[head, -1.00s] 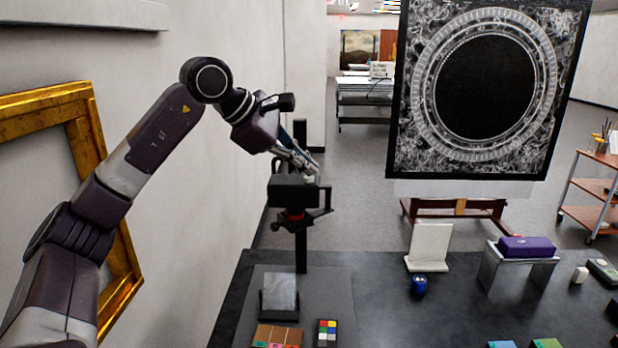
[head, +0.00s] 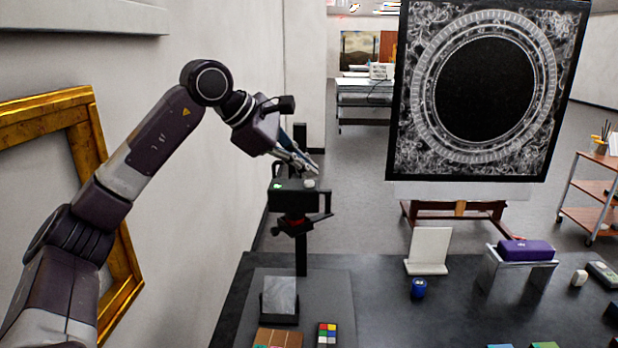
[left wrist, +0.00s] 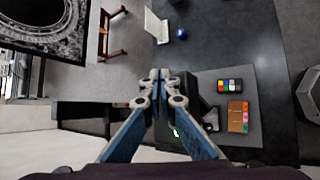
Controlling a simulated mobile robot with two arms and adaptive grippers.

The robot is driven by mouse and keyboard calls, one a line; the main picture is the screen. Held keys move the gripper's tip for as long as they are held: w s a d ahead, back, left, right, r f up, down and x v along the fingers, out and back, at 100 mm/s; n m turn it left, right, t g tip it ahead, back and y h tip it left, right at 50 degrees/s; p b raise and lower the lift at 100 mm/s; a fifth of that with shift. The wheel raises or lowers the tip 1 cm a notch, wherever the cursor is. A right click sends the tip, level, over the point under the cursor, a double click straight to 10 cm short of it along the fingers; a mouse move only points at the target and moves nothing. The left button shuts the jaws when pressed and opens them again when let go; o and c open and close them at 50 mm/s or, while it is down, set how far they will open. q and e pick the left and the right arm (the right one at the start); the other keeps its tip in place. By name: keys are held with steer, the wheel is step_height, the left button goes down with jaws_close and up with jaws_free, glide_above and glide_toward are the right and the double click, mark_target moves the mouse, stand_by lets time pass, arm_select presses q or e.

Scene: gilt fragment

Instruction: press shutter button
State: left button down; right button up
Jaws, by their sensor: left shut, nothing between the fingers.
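The black camera (head: 292,198) is mounted on a dark upright stand at the back left of the table. On its top are a pale round button (head: 309,183) at the right and a lit green spot (head: 278,186) at the left. My left gripper (head: 310,168) is shut and empty, its fingertips just above the pale button; a small gap seems to show. In the left wrist view the closed fingertips (left wrist: 160,76) hide the button, and the green light (left wrist: 176,133) shows beside the right finger. My right gripper is not in view.
Below the camera are a grey card (head: 280,296) in a holder, a colour chart (head: 327,334) and a brown swatch board (head: 278,338). A large framed dark panel (head: 486,90) stands behind the table. A gold frame (head: 45,112) leans on the left wall.

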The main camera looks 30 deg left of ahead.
mark_target(307, 182)
arm_select(q)
steer(key=shift+r, duration=0.3)
step_height(307, 182, up, 5)
steer(key=p, duration=0.5)
stand_by(0.4)
